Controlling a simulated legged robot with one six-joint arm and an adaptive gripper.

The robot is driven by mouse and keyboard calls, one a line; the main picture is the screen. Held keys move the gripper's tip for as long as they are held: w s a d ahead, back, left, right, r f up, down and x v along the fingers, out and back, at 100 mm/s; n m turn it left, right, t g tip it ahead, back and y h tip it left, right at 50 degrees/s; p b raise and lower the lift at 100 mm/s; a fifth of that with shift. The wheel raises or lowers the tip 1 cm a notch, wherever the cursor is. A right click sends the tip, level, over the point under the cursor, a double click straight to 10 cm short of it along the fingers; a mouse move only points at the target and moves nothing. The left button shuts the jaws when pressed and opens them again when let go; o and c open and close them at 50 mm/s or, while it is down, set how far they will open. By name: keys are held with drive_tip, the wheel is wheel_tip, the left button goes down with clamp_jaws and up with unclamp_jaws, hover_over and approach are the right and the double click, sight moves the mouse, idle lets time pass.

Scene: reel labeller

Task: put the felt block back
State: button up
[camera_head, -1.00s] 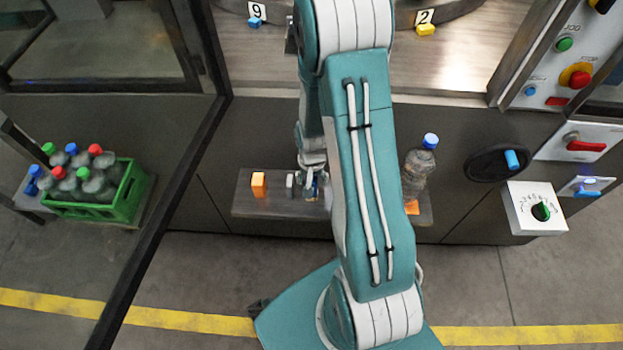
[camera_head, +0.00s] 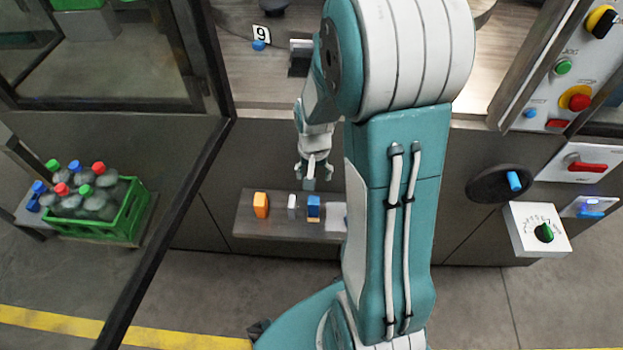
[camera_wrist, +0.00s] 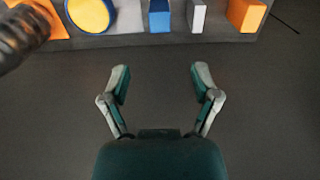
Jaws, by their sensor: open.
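Three small blocks stand on a dark shelf (camera_head: 280,229): an orange one (camera_head: 261,205), a narrow grey-white one (camera_head: 292,206) and a blue one (camera_head: 313,208). I cannot tell for sure which is the felt block. In the wrist view the blue block (camera_wrist: 160,16), the grey-white block (camera_wrist: 196,15) and the orange block (camera_wrist: 246,14) stand along the top edge. My gripper (camera_head: 313,178) is above the shelf near the blue block. In the wrist view my gripper (camera_wrist: 160,78) is open, with nothing between its fingers, apart from the blocks.
A yellow disc with a blue rim (camera_wrist: 91,13) and a dark bottle (camera_wrist: 22,35) are left of the blocks in the wrist view. A green bottle crate (camera_head: 105,225) is at left. A dial box (camera_head: 538,230) and control panel (camera_head: 585,65) are at right. My arm hides part of the shelf.

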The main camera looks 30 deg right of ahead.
drive_tip(key=s+a+r+n+t, duration=0.2)
drive_tip(key=s+a+r, duration=0.1)
drive_tip(key=r, duration=0.4)
drive_tip(key=s+a+r+n+t, duration=0.1)
drive_tip(key=s+a+r, duration=0.3)
drive_tip(key=r, duration=0.4)
drive_tip(key=s+a+r+n+t, duration=0.2)
drive_tip(key=s+a+r+n, duration=0.1)
drive_tip(key=s+r, duration=0.2)
wheel_tip(320, 180, up, 3)
drive_tip(key=shift+s+a+f+n+t, duration=0.1)
drive_tip(key=shift+s+a+n+t, duration=0.2)
drive_tip(key=shift+s+a+n, duration=0.1)
drive_tip(key=shift+o, duration=0.3)
drive_tip(key=shift+w, duration=0.1)
